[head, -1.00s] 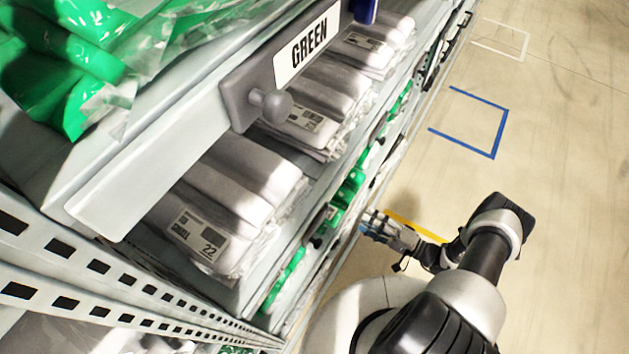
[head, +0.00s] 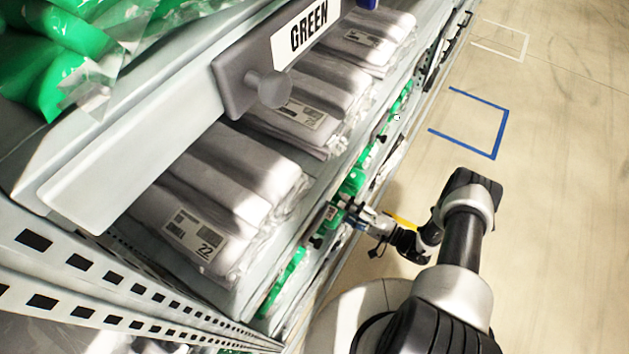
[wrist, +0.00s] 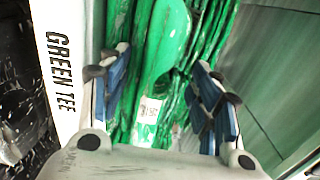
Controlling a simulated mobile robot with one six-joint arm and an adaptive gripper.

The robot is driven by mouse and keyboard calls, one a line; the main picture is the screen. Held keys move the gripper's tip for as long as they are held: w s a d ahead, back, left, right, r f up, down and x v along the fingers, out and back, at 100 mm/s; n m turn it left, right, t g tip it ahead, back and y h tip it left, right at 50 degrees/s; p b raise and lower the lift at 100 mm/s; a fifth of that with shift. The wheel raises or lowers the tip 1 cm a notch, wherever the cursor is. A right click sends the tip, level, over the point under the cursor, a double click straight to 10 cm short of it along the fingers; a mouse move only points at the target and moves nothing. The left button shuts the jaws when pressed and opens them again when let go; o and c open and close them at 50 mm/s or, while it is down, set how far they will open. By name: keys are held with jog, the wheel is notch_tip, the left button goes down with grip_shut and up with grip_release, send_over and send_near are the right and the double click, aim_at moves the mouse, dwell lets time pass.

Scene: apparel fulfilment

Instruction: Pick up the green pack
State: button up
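Green packs lie on a lower shelf; in the wrist view a green pack (wrist: 165,50) with a white label lies between my fingers, with more green packs beside it on both sides. My gripper (wrist: 165,95) is open, with its blue-padded fingers apart on either side of that pack. Whether the fingers touch it I cannot tell. In the head view my gripper (head: 345,212) is at the shelf front, beside the green packs (head: 357,180); its fingertips are small and partly hidden there.
A "GREEN TEE" label strip (wrist: 62,70) runs along the left in the wrist view. Grey-white packs (head: 215,205) fill the shelf above, under a "GREEN" sign (head: 306,38). More green packs (head: 55,60) lie on top. The floor (head: 560,200) at right is open.

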jog(key=c, duration=1.2)
jog(key=shift+o, duration=0.2)
jog(key=shift+r, duration=0.1)
